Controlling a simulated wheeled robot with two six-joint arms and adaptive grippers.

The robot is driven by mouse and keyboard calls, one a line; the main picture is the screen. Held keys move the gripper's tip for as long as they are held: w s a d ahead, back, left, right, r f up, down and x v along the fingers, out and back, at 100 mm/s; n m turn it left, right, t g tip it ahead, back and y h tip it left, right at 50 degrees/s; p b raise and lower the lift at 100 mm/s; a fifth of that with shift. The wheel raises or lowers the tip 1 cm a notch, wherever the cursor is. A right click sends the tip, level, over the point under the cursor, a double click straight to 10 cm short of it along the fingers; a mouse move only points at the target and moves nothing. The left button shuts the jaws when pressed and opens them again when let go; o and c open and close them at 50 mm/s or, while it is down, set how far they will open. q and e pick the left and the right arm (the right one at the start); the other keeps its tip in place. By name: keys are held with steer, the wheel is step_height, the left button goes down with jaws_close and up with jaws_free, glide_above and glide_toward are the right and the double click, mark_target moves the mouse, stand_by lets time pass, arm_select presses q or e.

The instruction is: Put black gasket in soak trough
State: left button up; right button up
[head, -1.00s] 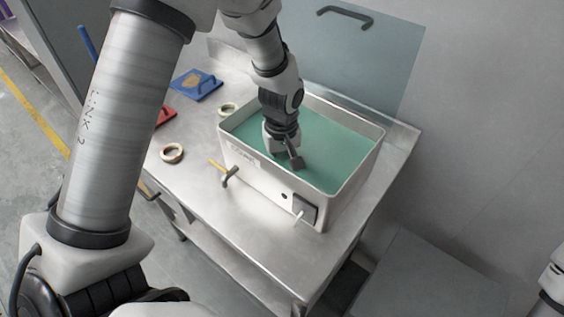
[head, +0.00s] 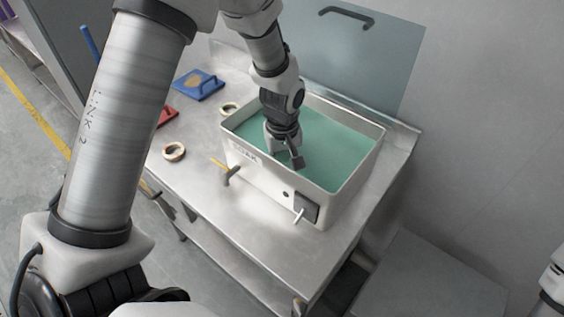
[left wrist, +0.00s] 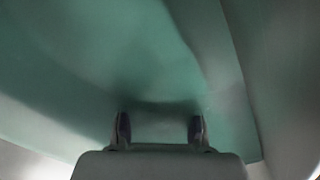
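The soak trough (head: 262,174) is a pale rectangular tub on the steel table, with green liquid (head: 340,155) inside. My left gripper (head: 290,158) reaches down inside the trough near its front left part. In the left wrist view its two dark fingertips (left wrist: 160,130) stand apart with only green between them, so it is open and empty. I cannot make out a black gasket in either view; if it lies in the trough, the gripper or the liquid hides it. My right gripper is outside the picture.
A translucent panel (head: 350,60) stands behind the trough. A dark yellow-ended fitting (head: 232,175) is by its front.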

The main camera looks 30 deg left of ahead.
arm_select(q)
step_height(320, 180, up, 12)
stand_by(0.4)
stand_by(0.9)
